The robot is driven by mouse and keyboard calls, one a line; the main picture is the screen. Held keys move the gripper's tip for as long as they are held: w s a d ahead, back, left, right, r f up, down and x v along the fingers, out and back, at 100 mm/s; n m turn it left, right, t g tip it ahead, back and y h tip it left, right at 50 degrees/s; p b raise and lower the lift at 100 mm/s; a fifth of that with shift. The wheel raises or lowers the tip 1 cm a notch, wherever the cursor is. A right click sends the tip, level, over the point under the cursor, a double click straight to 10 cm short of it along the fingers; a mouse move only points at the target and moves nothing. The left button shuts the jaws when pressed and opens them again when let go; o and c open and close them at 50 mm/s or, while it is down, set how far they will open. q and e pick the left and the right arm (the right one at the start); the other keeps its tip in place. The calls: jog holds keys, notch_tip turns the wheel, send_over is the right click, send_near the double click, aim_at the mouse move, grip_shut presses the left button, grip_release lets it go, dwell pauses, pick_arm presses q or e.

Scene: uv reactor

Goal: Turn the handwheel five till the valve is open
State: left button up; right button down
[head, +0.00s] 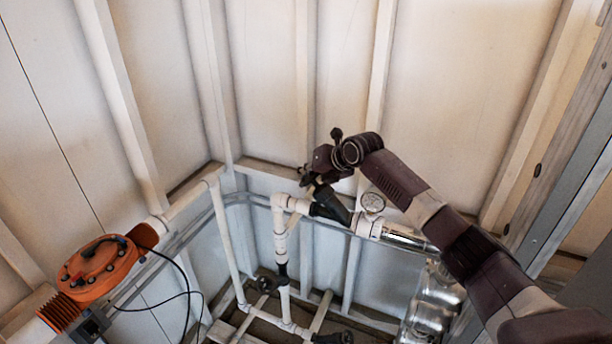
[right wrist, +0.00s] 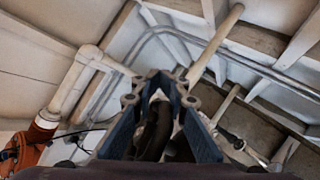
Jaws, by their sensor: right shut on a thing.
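In the right wrist view, the fingers of my right gripper (right wrist: 160,92) are shut around a dark piece (right wrist: 153,130), which looks like part of a handwheel. The fingers and wrist hide most of the wheel in the head view. I cannot read a number on it or tell how far the valve is open. My left gripper is not in view.
White pipes (head: 225,240) run down to lower black valves (head: 281,270). An orange unit (head: 100,268) with a black cable stands at the left. Panelled walls with ribs close off the back.

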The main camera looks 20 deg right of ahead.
aim_at(310, 178)
jog(key=shift+a+g+y+b, duration=0.3)
jog(key=shift+y+b, duration=0.4)
jog(key=shift+b, duration=0.7)
dwell(1.8)
jog(key=c, duration=2)
grip_release()
jog(key=shift+f, duration=0.1)
jog(key=shift+o, duration=0.2)
jog(key=shift+s, duration=0.1)
jog(key=shift+v, duration=3.7)
